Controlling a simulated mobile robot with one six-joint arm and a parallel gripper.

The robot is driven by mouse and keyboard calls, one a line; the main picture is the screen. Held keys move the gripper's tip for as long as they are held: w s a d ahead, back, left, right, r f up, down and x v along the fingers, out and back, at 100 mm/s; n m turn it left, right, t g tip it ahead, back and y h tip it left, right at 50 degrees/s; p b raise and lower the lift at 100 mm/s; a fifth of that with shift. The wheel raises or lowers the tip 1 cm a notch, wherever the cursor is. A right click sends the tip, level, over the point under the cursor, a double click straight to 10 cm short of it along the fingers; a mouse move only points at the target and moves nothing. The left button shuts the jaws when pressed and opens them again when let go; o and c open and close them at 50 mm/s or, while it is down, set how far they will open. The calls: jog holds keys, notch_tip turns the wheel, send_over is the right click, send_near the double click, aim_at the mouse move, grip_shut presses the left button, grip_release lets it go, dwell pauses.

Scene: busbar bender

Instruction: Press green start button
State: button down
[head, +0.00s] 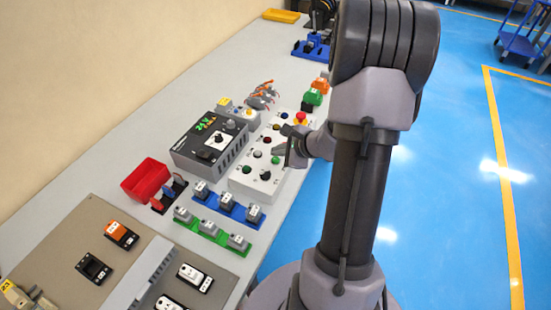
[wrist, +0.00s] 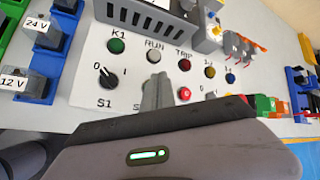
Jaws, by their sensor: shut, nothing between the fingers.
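The white control panel (head: 240,183) lies on the bench with two rows of lamps, buttons and knobs. A green button (head: 275,160) sits in its row nearer my arm, beside a black knob (head: 265,176). My gripper (head: 279,150) is shut and empty, its tips very close to that button; contact cannot be told. In the wrist view, the shut fingers (wrist: 157,92) stand between the S1 knob (wrist: 106,77) and a red button (wrist: 185,93), hiding the green button there. A separate green K1 lamp (wrist: 116,45) is in the other row.
A dark power supply box (head: 200,148) stands beside the panel. A red tray (head: 147,180) and blue and green module strips (head: 211,231) lie nearer. A yellow-based red mushroom button (head: 301,118) is at the panel's far end.

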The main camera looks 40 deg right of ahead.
aim_at(278, 160)
dwell(0.5)
jog(key=shift+f+b, duration=0.45)
jog(key=shift+b, duration=0.3)
jog(key=shift+f+b, duration=0.35)
jog(key=shift+b, duration=0.15)
dwell(0.6)
jog(key=shift+r+p, duration=0.5)
jog(key=shift+r, duration=0.3)
notch_tip(278, 160, up, 5)
jog(key=p, duration=0.3)
jog(key=shift+p, duration=0.35)
